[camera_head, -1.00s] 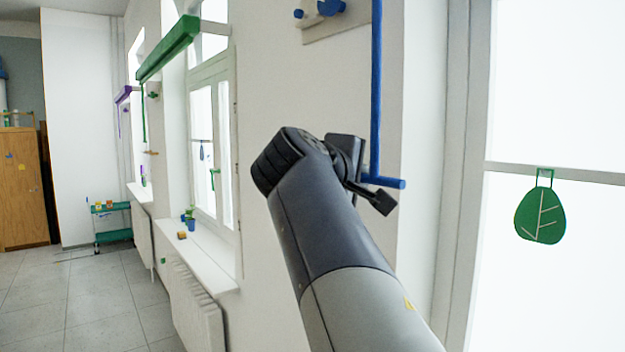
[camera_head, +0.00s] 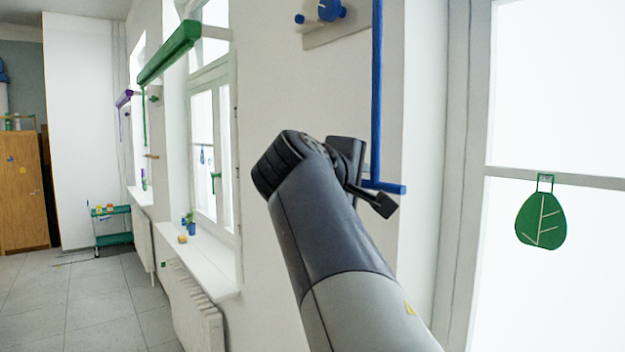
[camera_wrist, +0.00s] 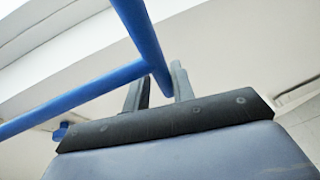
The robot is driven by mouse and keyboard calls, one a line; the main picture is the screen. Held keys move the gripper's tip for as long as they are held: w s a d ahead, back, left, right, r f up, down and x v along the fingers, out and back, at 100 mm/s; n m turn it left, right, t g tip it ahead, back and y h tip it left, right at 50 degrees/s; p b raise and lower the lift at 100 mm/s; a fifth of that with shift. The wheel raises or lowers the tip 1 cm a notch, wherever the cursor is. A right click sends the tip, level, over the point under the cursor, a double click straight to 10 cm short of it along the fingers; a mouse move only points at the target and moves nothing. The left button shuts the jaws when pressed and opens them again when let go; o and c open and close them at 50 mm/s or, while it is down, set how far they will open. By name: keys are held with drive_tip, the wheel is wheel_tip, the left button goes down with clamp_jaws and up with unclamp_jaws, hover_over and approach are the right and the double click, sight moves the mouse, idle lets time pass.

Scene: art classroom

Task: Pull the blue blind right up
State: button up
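The blue blind itself is not clearly in view. A long blue rod (camera_head: 376,90) hangs down the wall from above the head view and ends in a short blue crossbar (camera_head: 385,187). In the wrist view, the blue rod and bar (camera_wrist: 140,30) meet at a joint close to my gripper (camera_wrist: 160,85). The blue end there lies between or just in front of the two dark fingers. I cannot tell whether they grip it.
A blue wall fitting (camera_head: 328,10) is at the top. A bright window with a green leaf-shaped hanging (camera_head: 541,220) is at right. Farther left are a green blind (camera_head: 170,52), a sill with small items (camera_head: 205,255), a radiator (camera_head: 195,310) and open floor.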

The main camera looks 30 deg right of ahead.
drive_tip(key=shift+a, duration=0.1)
drive_tip(key=b+v, duration=0.2)
drive_tip(key=v, duration=0.8)
drive_tip(key=shift+s+a+b, duration=0.25)
drive_tip(key=shift+b, duration=0.05)
idle(0.4)
drive_tip(key=shift+p+x, duration=1.3)
drive_tip(key=shift+x, duration=4.15)
drive_tip(key=shift+a, duration=0.1)
